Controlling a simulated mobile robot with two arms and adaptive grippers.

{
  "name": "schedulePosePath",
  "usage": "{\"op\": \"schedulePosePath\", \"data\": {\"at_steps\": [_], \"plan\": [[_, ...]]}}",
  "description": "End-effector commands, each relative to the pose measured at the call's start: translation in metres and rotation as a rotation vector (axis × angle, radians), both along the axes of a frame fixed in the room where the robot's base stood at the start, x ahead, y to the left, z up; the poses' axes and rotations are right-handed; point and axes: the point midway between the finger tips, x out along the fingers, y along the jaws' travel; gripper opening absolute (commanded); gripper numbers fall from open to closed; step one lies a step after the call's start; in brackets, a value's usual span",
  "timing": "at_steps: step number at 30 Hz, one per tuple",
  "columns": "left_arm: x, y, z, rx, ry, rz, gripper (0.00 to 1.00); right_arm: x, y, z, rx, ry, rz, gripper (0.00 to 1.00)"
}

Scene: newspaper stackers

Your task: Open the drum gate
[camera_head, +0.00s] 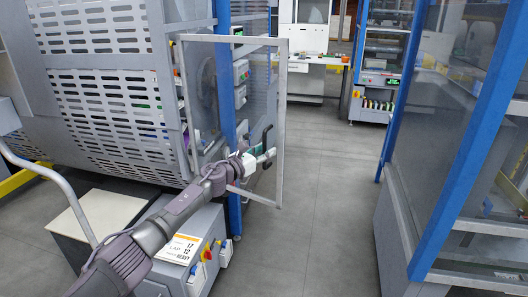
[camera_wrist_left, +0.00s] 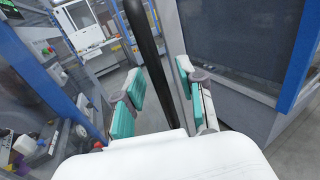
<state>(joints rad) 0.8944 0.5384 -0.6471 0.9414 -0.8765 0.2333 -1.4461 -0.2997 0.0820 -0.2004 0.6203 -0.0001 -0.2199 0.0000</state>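The drum gate (camera_head: 283,100) is a clear panel in a light grey frame beside the perforated drum housing (camera_head: 110,100) in the head view. Its right edge stands out past a blue post over the aisle. A dark upright handle (camera_head: 266,138) is near that edge. My left gripper (camera_head: 262,160) is at the handle, its arm crossing in front of the gate's lower part. In the left wrist view, the dark handle (camera_wrist_left: 150,65) runs between the teal finger pads of my left gripper (camera_wrist_left: 158,90), with visible gaps on both sides; the fingers look open. My right gripper is not in view.
A control box (camera_head: 190,250) with knobs and a label stands below my left arm. The grey floor aisle (camera_head: 325,190) is clear right of the gate. A blue-framed machine (camera_head: 450,150) bounds the aisle on the right. Other machines stand at the back.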

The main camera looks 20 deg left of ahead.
Motion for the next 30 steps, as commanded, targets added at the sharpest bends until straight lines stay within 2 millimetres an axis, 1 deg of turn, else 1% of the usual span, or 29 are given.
{"op": "schedulePosePath", "data": {"at_steps": [5, 8, 11, 18, 21, 25, 30], "plan": [[-0.004, 0.002, -0.001, 0.001, 0.001, 0.001, 0.39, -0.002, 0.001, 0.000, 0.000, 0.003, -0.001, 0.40], [-0.013, 0.007, -0.001, 0.004, 0.001, 0.002, 0.39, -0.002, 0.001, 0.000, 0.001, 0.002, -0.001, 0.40], [-0.028, 0.011, -0.002, 0.005, 0.002, 0.000, 0.39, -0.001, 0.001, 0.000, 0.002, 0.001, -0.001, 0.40], [-0.074, 0.028, -0.002, 0.004, 0.003, 0.001, 0.39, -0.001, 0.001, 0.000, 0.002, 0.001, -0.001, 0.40], [-0.090, 0.032, -0.002, 0.003, 0.003, -0.002, 0.39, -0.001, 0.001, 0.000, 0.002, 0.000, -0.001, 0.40], [-0.105, 0.039, -0.002, 0.000, 0.002, 0.001, 0.39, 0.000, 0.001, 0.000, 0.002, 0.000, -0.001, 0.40], [-0.113, 0.041, -0.001, -0.001, 0.001, 0.000, 0.39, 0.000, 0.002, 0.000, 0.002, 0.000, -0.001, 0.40]]}}
